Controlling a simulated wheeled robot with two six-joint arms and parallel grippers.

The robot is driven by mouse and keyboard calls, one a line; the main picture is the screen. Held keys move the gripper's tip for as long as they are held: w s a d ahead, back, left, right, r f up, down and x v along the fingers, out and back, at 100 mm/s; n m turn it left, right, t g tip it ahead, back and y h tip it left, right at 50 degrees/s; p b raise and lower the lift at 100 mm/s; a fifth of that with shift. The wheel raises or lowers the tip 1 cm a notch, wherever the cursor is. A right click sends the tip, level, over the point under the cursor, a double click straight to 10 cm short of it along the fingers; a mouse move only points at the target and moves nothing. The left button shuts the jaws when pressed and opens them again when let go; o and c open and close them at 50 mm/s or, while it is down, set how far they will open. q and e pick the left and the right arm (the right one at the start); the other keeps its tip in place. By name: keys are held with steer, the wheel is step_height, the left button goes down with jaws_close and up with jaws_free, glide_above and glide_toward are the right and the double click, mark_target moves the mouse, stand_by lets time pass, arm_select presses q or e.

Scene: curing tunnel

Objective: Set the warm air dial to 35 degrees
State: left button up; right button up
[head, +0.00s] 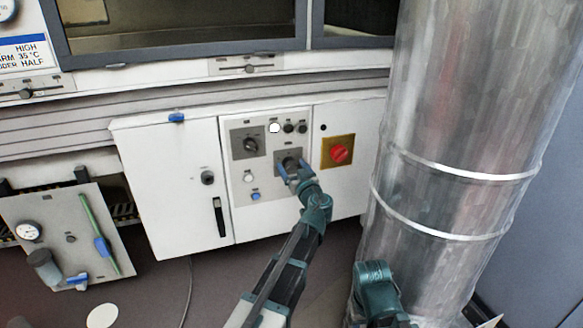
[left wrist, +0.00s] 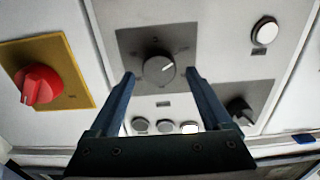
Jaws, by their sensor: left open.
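A control panel (head: 266,190) on a white cabinet carries two dark dials on grey plates. The lower right dial (head: 290,161) is partly covered by my left gripper (head: 290,172) in the head view. In the left wrist view this round grey dial (left wrist: 159,70) has a white pointer mark aimed to the upper right in that picture. The open blue fingers of my left gripper (left wrist: 160,76) reach either side of it; contact cannot be told. The other dial (head: 250,143) sits to the upper left. Dial lettering is too small to read.
A red knob on a yellow plate (head: 340,152) is right of the panel. Several small buttons (head: 289,127) sit above the dials. A large metal duct (head: 455,150) stands at the right. A sign (head: 24,52) at far left reads partly "35 °C".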

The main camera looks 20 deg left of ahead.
arm_select(q)
steer(key=shift+w+a, duration=0.15)
steer(key=shift+w, duration=0.05)
jaws_close()
stand_by(0.4)
